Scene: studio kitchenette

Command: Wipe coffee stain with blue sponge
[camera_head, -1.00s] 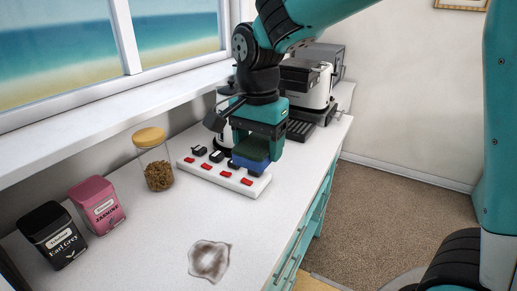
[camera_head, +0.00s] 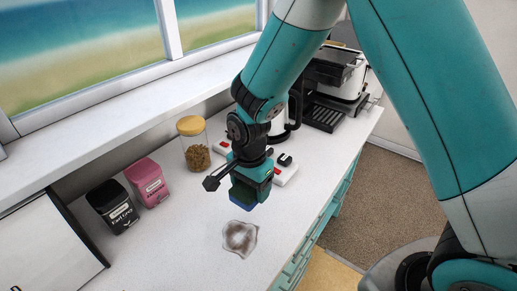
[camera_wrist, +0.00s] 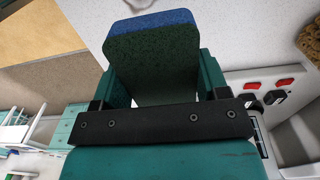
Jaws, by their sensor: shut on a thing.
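The brown coffee stain (camera_head: 240,238) lies on the white counter (camera_head: 185,245) near its front edge. My gripper (camera_head: 249,192) is shut on the blue sponge (camera_head: 242,203) and holds it just behind the stain, apparently above the counter. In the wrist view the sponge (camera_wrist: 152,55) shows a dark green face and a blue layer at its far end, between the fingers of my gripper (camera_wrist: 155,85). The stain does not show in the wrist view.
A black tin (camera_head: 114,206), a pink tin (camera_head: 147,183) and a cork-lidded jar (camera_head: 195,152) stand along the window side. A white power strip (camera_head: 285,174) lies behind my gripper. A coffee machine (camera_head: 335,80) stands farther back. Counter around the stain is clear.

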